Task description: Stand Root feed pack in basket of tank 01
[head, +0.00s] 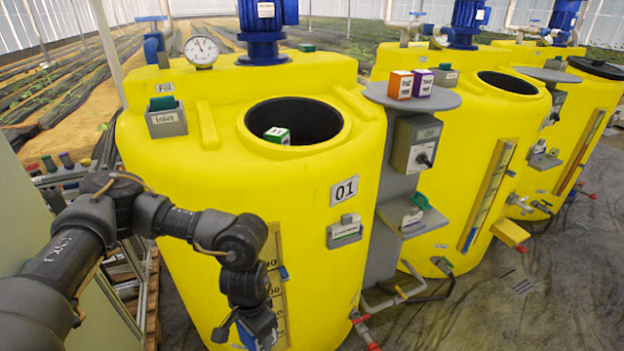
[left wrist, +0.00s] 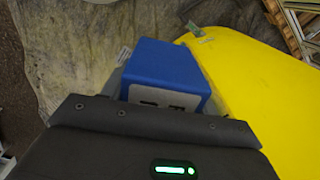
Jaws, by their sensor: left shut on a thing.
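Tank 01 (head: 235,215) is the nearest yellow tank, with a round dark opening (head: 318,122) in its top. A white-and-green pack (head: 277,135) shows at the left front of this opening. The basket itself cannot be made out. My left gripper (head: 258,335) hangs low in front of the tank at the bottom of the head view, well below the opening. It is shut on a blue pack (left wrist: 165,72) with a pale end face, seen in the left wrist view. The pack's label is not readable. My right gripper is not in view.
An orange pack (head: 400,84) and a purple pack (head: 422,82) stand on a round grey shelf (head: 440,98) right of tank 01. A pressure gauge (head: 201,51) and blue motor (head: 262,28) rise behind the opening. A label holder (head: 345,232) juts from the tank's front.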

